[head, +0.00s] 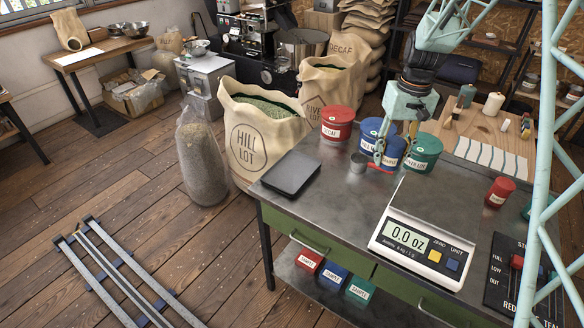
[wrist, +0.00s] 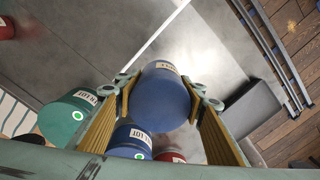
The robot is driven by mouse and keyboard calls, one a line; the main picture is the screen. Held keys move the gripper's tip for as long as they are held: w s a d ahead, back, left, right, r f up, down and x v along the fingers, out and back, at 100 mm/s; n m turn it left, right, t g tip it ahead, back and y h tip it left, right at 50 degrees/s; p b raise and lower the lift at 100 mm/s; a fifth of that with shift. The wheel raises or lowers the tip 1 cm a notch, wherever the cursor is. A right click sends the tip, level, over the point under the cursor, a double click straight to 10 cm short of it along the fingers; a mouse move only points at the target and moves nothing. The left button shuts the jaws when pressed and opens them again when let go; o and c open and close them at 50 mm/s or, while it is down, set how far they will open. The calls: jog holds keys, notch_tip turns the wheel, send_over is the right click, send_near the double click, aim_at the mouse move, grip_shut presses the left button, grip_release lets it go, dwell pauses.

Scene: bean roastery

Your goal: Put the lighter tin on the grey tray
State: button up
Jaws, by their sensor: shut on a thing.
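In the wrist view the blue tin (wrist: 166,98) sits between both fingers (wrist: 163,98). In the head view the fingers partly hide it, in front of the large blue canister, and its exact height over the bench is hard to tell. The grey tray (head: 291,173) lies empty at the bench's left end; it also shows in the wrist view (wrist: 254,116). A small red tin (head: 499,192) stands right of the scale.
Red (head: 337,123), blue (head: 370,128) and green (head: 423,153) canisters line the bench's back. Bare bench separates tray and scale.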

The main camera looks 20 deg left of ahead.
jog(key=s+a+f+n+p, duration=0.2)
jog(key=s+a+n, duration=0.2)
jog(key=a, duration=0.5)
jog(key=s+a+f+n+p, duration=0.1)
jog(key=s+a+f+n, duration=0.2)
jog(key=a, duration=0.6)
jog(key=s+a+f+n+p, duration=0.2)
jog(key=s+a+n, duration=0.4)
jog(key=a+n, duration=0.3)
jog(key=shift+s+f+p, duration=0.3)
jog(key=shift+s+f, duration=0.1)
jog(key=shift+f, duration=0.05)
jog(key=p, duration=0.2)
send_over(291, 172)
jog(key=shift+w+d+f, duration=0.1)
jog(key=shift+d+f, duration=0.05)
jog(key=shift+f, duration=0.6)
jog(key=shift+f, duration=0.1)
jog(key=shift+f, duration=1.65)
jog(key=shift+f, duration=0.15)
